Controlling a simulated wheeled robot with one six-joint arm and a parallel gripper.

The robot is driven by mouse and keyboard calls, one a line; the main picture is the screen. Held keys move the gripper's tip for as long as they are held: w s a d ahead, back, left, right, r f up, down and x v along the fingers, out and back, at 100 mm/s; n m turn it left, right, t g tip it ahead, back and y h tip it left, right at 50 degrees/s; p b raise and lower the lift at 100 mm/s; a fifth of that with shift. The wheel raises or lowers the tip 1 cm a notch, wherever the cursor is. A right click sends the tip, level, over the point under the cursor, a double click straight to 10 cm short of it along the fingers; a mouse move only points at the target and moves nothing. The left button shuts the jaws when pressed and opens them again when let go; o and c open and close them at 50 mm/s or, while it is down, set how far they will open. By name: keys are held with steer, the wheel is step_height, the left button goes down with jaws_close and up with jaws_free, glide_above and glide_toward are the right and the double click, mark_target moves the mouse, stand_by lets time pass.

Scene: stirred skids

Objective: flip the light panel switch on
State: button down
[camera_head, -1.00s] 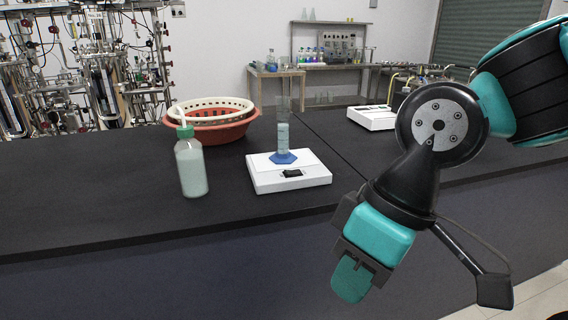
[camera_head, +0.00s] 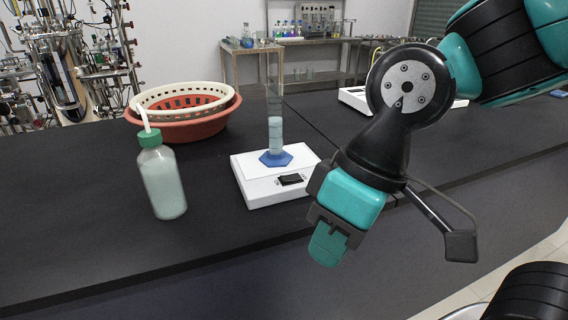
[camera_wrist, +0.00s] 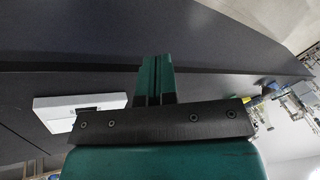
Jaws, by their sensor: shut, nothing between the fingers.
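No light panel switch can be made out in either view. My gripper (camera_head: 328,246) hangs in front of the black bench's near edge in the head view, pointing down, with its teal fingers together and nothing between them. In the wrist view the closed fingers (camera_wrist: 157,78) point at the bench's dark surfaces. A white scale (camera_head: 262,196) with a small black display stands on the bench, just left of my gripper and apart from it. A white device also shows left of the fingers in the wrist view (camera_wrist: 60,108).
A clear cylinder (camera_head: 275,125) with a blue base stands on the scale. A green-capped bottle (camera_head: 162,180) and stacked red and white baskets (camera_head: 190,128) stand to the left. The black bench (camera_head: 80,220) is clear at the front left. Tubing and metal equipment (camera_head: 60,60) stand behind.

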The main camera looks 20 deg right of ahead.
steer(key=w+d+r+m+h+p, duration=0.1)
steer(key=w+r+m+p, duration=0.1)
steer(key=w+r+p, duration=0.65)
steer(key=m+h+p, duration=0.2)
steer(key=m+p, duration=0.3)
steer(key=p, duration=0.1)
glide_above(284, 178)
steer(key=d, duration=0.2)
steer(key=shift+w+f, duration=0.1)
steer(key=shift+f, duration=0.2)
steer(key=shift+f, duration=0.1)
steer(key=f, duration=0.4)
steer(key=a+f+p, duration=0.1)
steer(key=f, duration=0.4)
steer(key=f+p, duration=0.1)
steer(key=f, duration=0.3)
steer(key=shift+a+f, duration=0.3)
steer(key=shift+a, duration=0.05)
